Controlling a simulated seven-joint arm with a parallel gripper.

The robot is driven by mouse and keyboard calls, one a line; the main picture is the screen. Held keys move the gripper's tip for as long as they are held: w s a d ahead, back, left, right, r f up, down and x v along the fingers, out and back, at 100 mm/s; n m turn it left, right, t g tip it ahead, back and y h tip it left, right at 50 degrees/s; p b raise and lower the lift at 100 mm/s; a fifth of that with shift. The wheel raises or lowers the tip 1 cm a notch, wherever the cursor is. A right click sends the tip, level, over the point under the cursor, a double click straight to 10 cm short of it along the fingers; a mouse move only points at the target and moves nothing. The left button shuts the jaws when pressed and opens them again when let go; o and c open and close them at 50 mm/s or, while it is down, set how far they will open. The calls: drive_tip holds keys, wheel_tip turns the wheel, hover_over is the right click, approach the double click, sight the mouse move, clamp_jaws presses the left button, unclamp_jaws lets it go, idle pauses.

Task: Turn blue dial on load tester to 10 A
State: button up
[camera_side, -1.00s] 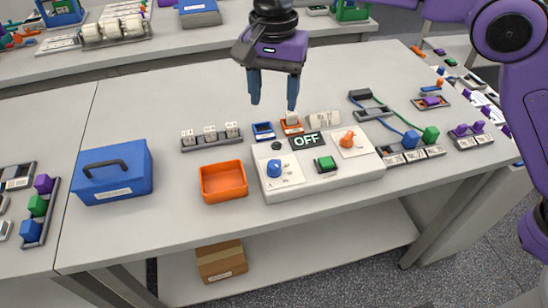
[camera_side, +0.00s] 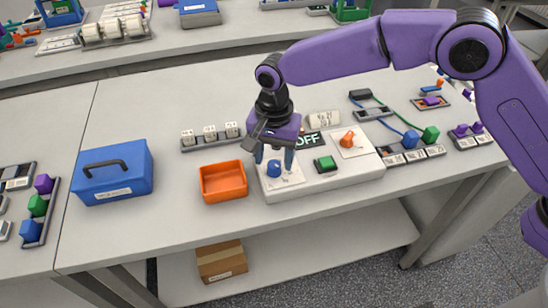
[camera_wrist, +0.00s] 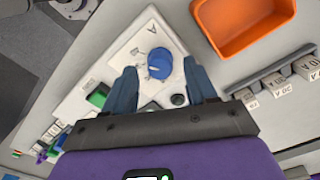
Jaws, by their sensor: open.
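The load tester (camera_side: 325,186) is a white box on the bench with an OFF display (camera_side: 310,139), a green button (camera_side: 325,163) and an orange dial (camera_side: 347,139). Its blue dial (camera_side: 274,167) sits on a white panel marked A at the left end; the wrist view shows the dial too (camera_wrist: 159,64). My gripper (camera_side: 275,157) is over the left end of the tester. In the wrist view my gripper (camera_wrist: 163,82) is open, with one blue finger on each side of the dial and a gap to it. The dial's scale numbers are too small to read.
An orange tray (camera_side: 222,196) lies just left of the tester, and a blue case (camera_side: 112,172) stands farther left. A rack of white blocks (camera_side: 210,140) is behind the tray. Cabled blocks (camera_side: 409,141) stand to the right. The bench front is clear.

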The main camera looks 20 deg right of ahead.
drive_tip(key=shift+f, duration=0.65)
clamp_jaws()
drive_tip(key=c, duration=1.1)
unclamp_jaws()
